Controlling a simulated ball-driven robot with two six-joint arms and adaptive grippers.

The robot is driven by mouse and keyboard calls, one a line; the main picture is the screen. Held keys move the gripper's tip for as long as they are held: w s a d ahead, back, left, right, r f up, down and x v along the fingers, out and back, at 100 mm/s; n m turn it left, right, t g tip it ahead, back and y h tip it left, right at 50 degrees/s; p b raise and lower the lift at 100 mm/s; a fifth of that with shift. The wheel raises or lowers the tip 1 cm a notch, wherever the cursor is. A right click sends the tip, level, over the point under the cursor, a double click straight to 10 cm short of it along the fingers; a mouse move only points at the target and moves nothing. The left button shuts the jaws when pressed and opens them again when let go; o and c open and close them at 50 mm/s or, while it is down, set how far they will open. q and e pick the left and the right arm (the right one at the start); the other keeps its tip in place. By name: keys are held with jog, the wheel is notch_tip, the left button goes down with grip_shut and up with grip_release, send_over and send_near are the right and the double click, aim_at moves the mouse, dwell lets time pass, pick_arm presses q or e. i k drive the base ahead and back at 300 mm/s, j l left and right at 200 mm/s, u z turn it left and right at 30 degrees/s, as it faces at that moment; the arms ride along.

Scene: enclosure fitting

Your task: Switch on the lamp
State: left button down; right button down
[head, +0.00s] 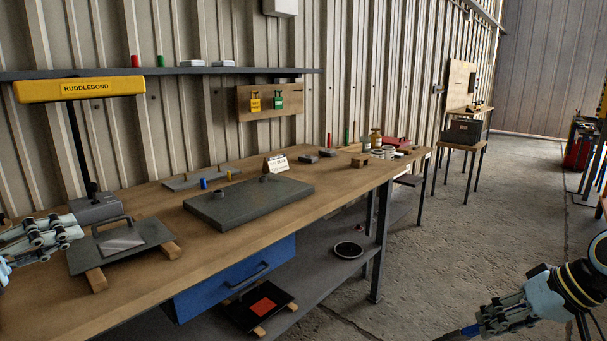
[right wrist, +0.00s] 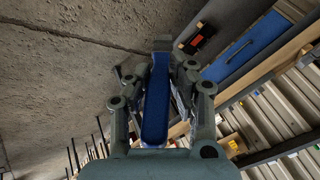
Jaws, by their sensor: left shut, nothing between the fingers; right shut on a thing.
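The lamp (head: 79,89) has a yellow bar head lettered RUDDLEBOND on a dark post, rising from a grey box base (head: 97,208) at the left of the bench. Its underside and any switch cannot be made out, nor any glow. My left gripper (head: 77,229) is shut and empty, just in front of and left of the base; I cannot tell whether they touch. My right gripper (head: 483,322) is low at the right, away from the bench. It is shut on a blue tool (head: 462,333), which shows as a long blue bar in the right wrist view (right wrist: 156,105).
A dark plate with a handle (head: 122,247) lies on wooden strips near my left gripper. A grey slab (head: 250,201) lies mid-bench (head: 150,290). A blue drawer (head: 236,278) hangs below the bench, above a lower shelf. Open floor lies right of the bench.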

aim_at(92, 187)
jog(key=i+j, duration=0.25)
jog(key=j, duration=0.15)
jog(key=i+j, duration=0.25)
jog(key=j, duration=0.15)
jog(key=i+j, duration=0.25)
jog(key=j, duration=0.2)
jog(key=i+j, duration=0.2)
jog(key=j, duration=0.2)
